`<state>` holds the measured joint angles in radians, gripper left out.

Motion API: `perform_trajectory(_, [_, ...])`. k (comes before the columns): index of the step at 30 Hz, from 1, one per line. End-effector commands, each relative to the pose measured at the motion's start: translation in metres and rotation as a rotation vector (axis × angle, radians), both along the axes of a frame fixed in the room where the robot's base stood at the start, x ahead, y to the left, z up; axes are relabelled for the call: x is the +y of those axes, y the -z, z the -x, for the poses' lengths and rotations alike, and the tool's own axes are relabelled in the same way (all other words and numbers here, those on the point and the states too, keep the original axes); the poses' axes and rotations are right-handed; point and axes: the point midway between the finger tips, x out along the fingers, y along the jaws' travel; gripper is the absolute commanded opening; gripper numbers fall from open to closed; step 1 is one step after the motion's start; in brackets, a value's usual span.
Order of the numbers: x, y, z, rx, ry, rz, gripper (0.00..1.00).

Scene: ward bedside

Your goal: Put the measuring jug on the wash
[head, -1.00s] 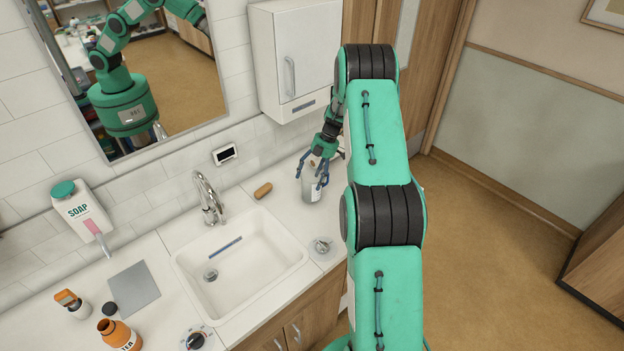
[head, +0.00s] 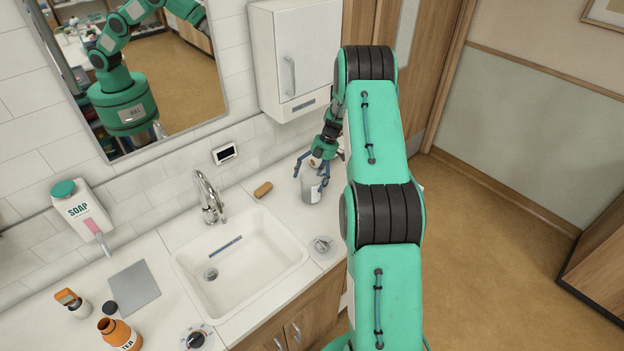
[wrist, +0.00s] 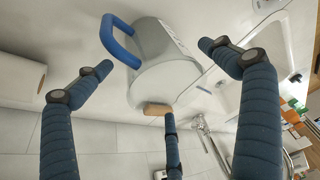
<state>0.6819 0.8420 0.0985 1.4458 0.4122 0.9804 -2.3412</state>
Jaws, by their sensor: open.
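The measuring jug (head: 311,191) is a grey-white vessel standing on the counter to the right of the sink. In the wrist view the jug (wrist: 165,65) shows its pale body and blue handle, seen from above at an angle. My gripper (head: 311,168) is just above the jug, its blue fingers spread. In the wrist view the fingers are wide apart with the jug between and beyond them, and I see no finger clearly closed on it. My arm hides part of the counter to the right.
The white sink (head: 285,268) with its tap (head: 208,197) is left of the jug. A brown block (head: 263,190) lies behind the sink's corner, and a small metal item (head: 322,244) is in front of the jug. A wall cabinet (head: 300,55) hangs above.

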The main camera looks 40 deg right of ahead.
Motion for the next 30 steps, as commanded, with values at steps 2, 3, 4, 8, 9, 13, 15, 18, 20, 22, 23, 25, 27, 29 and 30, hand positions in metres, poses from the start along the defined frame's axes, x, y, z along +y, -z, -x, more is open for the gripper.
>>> perform_trajectory(2, [0.000, -0.001, 0.000, 0.000, 0.000, 0.000, 0.96])
perform_trajectory(3, [0.000, -0.002, 0.000, 0.000, 0.000, 0.000, 0.96])
perform_trajectory(4, [0.000, -0.002, 0.000, 0.000, 0.000, 0.000, 0.96])
perform_trajectory(8, [-0.005, -0.012, 0.000, -0.002, 0.000, 0.001, 0.96])
perform_trajectory(9, [-0.006, -0.016, 0.001, -0.003, 0.001, 0.001, 0.96])
perform_trajectory(13, [-0.013, -0.032, 0.002, -0.003, 0.001, 0.001, 0.96])
perform_trajectory(15, [-0.017, -0.043, 0.002, -0.003, 0.002, 0.002, 0.96])
perform_trajectory(18, [-0.023, -0.058, 0.004, -0.003, 0.001, 0.001, 0.96])
perform_trajectory(20, [-0.027, -0.068, 0.005, -0.002, 0.001, 0.001, 0.96])
perform_trajectory(22, [-0.031, -0.078, 0.006, -0.002, 0.000, 0.002, 0.96])
perform_trajectory(23, [-0.033, -0.082, 0.006, -0.002, 0.000, 0.001, 0.96])
perform_trajectory(25, [-0.036, -0.091, 0.007, -0.002, 0.001, 0.001, 0.96])
perform_trajectory(27, [-0.039, -0.099, 0.008, -0.001, 0.000, 0.000, 0.96])
perform_trajectory(29, [-0.041, -0.104, 0.008, -0.002, 0.001, 0.000, 0.96])
perform_trajectory(30, [-0.043, -0.107, 0.008, -0.002, 0.001, 0.000, 0.96])
